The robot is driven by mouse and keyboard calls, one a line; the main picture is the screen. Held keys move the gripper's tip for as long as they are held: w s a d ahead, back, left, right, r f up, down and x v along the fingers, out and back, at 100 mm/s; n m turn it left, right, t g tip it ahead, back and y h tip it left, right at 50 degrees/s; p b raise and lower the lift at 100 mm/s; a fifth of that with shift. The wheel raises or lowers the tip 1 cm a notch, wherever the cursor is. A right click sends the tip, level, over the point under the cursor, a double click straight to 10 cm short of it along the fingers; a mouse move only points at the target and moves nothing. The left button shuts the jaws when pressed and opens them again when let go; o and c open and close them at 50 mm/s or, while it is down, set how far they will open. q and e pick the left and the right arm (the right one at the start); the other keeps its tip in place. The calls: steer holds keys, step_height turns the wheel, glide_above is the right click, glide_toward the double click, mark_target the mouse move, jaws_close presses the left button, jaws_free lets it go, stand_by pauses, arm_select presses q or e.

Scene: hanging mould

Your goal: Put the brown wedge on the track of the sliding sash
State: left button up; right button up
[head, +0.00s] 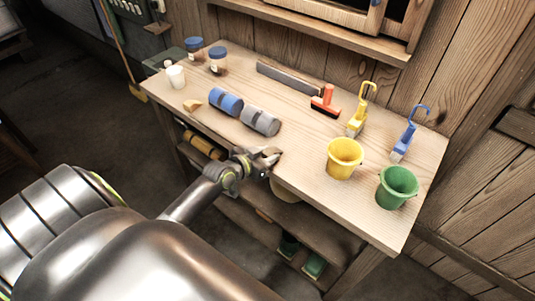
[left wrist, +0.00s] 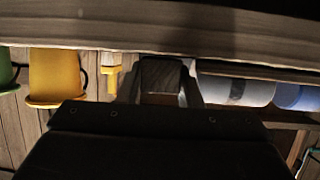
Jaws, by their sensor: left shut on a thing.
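My left gripper (head: 266,160) is at the front edge of the bench, left of the yellow bucket. It is shut on a brown block, which I take to be the brown wedge (left wrist: 162,75); it shows between the fingers in the left wrist view. In the head view the fingers mostly hide it. The window with the sliding sash (head: 345,8) is on the back wall at the top of the head view, cut off by the frame. A wooden ledge (head: 310,32) runs below it; I cannot make out the track clearly. My right gripper is not in view.
On the bench (head: 300,150) stand a yellow bucket (head: 344,160), a green bucket (head: 396,188), blue and grey rolls (head: 260,121), jars (head: 217,62), a white cup (head: 176,77), a tan wedge-shaped piece (head: 192,105) and an orange-handled tool (head: 325,102).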

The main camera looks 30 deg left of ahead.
mark_target(264, 156)
arm_select(q)
steer(key=shift+f, duration=0.25)
steer(key=o, duration=1)
steer(key=shift+r, duration=0.1)
steer(key=shift+c, duration=0.2)
steer(key=b+v, duration=0.1)
steer(key=v, duration=0.5)
steer(key=shift+a+b, duration=0.15)
steer(key=shift+b, duration=0.15)
steer(key=v, duration=1.1)
steer(key=shift+r+p, duration=0.2)
steer(key=shift+p, duration=0.2)
